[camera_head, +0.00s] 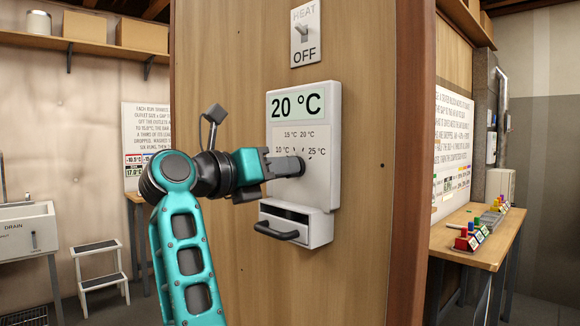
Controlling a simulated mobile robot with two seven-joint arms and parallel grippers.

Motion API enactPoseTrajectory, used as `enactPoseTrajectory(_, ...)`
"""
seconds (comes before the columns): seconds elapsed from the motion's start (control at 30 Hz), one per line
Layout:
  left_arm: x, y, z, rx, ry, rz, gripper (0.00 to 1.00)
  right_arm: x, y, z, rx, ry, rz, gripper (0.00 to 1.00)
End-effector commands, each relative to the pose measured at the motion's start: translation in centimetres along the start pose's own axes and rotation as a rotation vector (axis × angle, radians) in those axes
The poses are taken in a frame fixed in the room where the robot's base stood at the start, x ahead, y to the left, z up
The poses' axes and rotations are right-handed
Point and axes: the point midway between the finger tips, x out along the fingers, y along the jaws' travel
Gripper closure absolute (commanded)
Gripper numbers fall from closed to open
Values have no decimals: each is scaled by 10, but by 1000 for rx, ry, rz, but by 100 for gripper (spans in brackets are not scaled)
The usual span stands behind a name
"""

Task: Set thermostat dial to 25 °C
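The white thermostat (334,150) is mounted on a wooden wall panel, and its display (296,103) reads 20 °C. Below the display are marks for 10, 15, 20 and 25 °C, the last one on the right.
Above the thermostat is a HEAT/OFF switch (304,33). A small drawer with a dark handle (277,231) sticks out below it. A bench (470,240) with coloured items stands at right. A sink (28,242) and a step stool (100,268) are at left.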

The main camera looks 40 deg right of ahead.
Motion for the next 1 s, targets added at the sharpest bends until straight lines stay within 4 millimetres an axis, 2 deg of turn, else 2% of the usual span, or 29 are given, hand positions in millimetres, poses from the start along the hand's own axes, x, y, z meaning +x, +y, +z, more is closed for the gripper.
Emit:
enactPoseTrajectory(0.03,0,0,0,0,0,0,57,0,0,0,0,0,0,87)
enactPoseTrajectory(0.17,0,0,0,0,0,-1,57,0,0,0,0,0,0,100)
enactPoseTrajectory(0.53,2,0,3,0,0,-1,57,0,0,-1,25,0,0,100)
enactPoseTrajectory(1.0,16,0,24,0,0,-1,57,0,1,-2,372,0,1,100)
